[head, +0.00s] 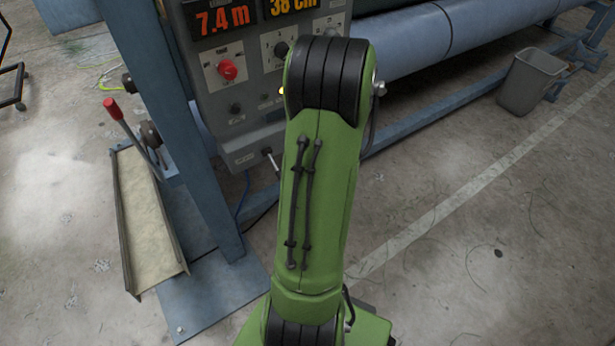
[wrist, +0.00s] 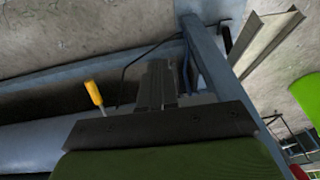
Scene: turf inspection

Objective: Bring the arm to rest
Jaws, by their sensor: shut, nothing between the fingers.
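My green arm (head: 320,200) rises through the middle of the head view, with a black ribbed joint at its top, in front of the control panel. My gripper is hidden behind the arm in the head view. In the wrist view my gripper (wrist: 158,68) shows as two grey fingers together beyond a dark plate. It is shut and holds nothing. The fingers point toward a dark gap beside a blue frame; whether they touch anything cannot be told.
The control panel (head: 240,85) carries lit displays and a red button. Left of it stand a blue post (head: 165,110), a red-handled lever (head: 113,109) and a metal channel (head: 147,225). A large roller (head: 420,45) and a grey bin (head: 532,80) lie right. Right-hand floor is open.

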